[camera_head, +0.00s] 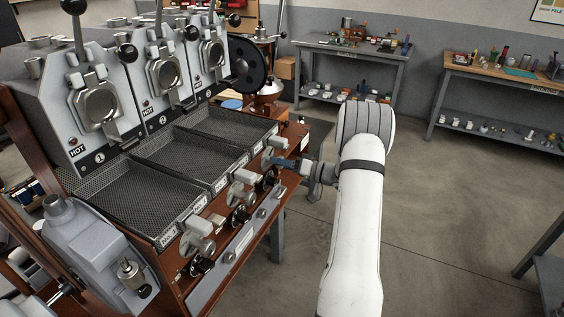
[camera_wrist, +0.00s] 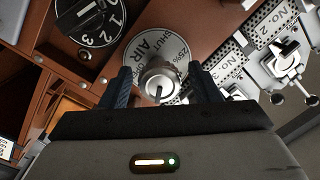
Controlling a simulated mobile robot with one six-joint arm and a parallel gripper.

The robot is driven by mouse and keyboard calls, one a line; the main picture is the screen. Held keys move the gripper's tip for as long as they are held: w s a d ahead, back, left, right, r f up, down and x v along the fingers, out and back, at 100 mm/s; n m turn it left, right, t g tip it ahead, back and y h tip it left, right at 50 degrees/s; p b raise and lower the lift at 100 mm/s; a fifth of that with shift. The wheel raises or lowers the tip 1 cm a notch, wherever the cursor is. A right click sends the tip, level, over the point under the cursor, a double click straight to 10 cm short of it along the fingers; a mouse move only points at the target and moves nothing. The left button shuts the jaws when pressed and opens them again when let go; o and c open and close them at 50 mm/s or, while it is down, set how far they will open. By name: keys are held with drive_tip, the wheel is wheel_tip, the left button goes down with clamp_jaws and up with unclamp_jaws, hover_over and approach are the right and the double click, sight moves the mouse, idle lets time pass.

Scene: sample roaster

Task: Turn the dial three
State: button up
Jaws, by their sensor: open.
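In the wrist view, my gripper (camera_wrist: 160,70) is open, its two dark fingers on either side of a silver knob (camera_wrist: 158,84) on a round plate marked AIR, SHUT and OPEN. Whether the fingers touch the knob I cannot tell. A black numbered dial (camera_wrist: 91,20), with 1, 2 and 3 legible, sits at the upper left, clear of the fingers. In the head view, my gripper (camera_head: 285,162) reaches the front panel at the far end, by the third roaster (camera_head: 213,52). My gripper hides part of the controls there.
Similar controls sit by the nearer stations, including a black dial (camera_head: 240,215). Mesh trays (camera_head: 140,196) lie behind the panel. In the wrist view, a label plate marked No. 2 (camera_wrist: 268,30) and small levers are at the right. The floor (camera_head: 450,220) right of my arm is clear.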

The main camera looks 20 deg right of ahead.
drive_tip(key=shift+w+a, duration=0.1)
drive_tip(key=shift+w, duration=0.05)
drive_tip(key=shift+c, duration=0.4)
drive_tip(key=c, duration=0.9)
